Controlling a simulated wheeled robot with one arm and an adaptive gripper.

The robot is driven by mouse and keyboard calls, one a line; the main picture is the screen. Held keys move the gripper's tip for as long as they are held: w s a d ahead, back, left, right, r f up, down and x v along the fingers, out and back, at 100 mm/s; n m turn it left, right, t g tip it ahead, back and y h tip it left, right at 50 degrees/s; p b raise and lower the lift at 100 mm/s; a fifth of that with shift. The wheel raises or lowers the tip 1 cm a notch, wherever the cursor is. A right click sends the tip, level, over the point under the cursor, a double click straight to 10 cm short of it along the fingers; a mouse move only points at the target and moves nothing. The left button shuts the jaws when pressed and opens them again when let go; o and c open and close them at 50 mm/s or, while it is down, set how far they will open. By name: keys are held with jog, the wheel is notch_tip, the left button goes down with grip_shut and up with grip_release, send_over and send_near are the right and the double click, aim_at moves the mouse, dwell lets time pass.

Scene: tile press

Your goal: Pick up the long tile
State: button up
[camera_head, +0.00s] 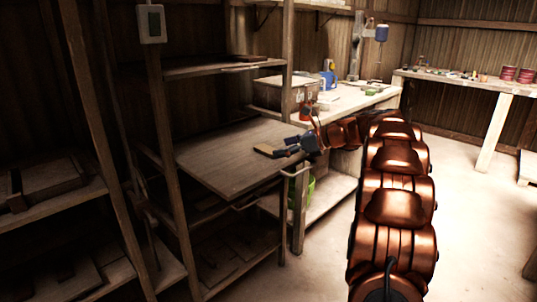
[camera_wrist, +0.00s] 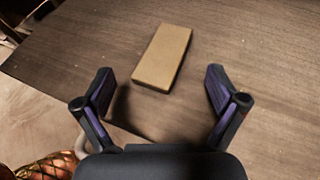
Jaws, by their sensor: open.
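The long tile (camera_wrist: 162,58) is a flat tan rectangular block. It lies on the wooden board (camera_wrist: 245,50) in the wrist view, a little beyond my fingertips and roughly centred between them. In the head view the tile (camera_head: 266,150) is a small tan shape near the board's right side. My gripper (camera_wrist: 159,85) is open and empty, one finger to each side of the tile's near end. In the head view my gripper (camera_head: 283,147) reaches in from the right, just beside the tile. Nothing hides the tile in the wrist view.
The board (camera_head: 215,160) rests in a wooden shelf rack whose upright posts (camera_head: 170,150) stand close by. A shelf (camera_head: 225,66) is above the board. A workbench (camera_head: 360,98) with bottles is behind. Open floor (camera_head: 470,210) lies to the right.

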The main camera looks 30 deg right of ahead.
aim_at(270, 150)
jog(key=shift+x, duration=1.65)
jog(key=shift+r, duration=0.1)
jog(key=c, duration=1.6)
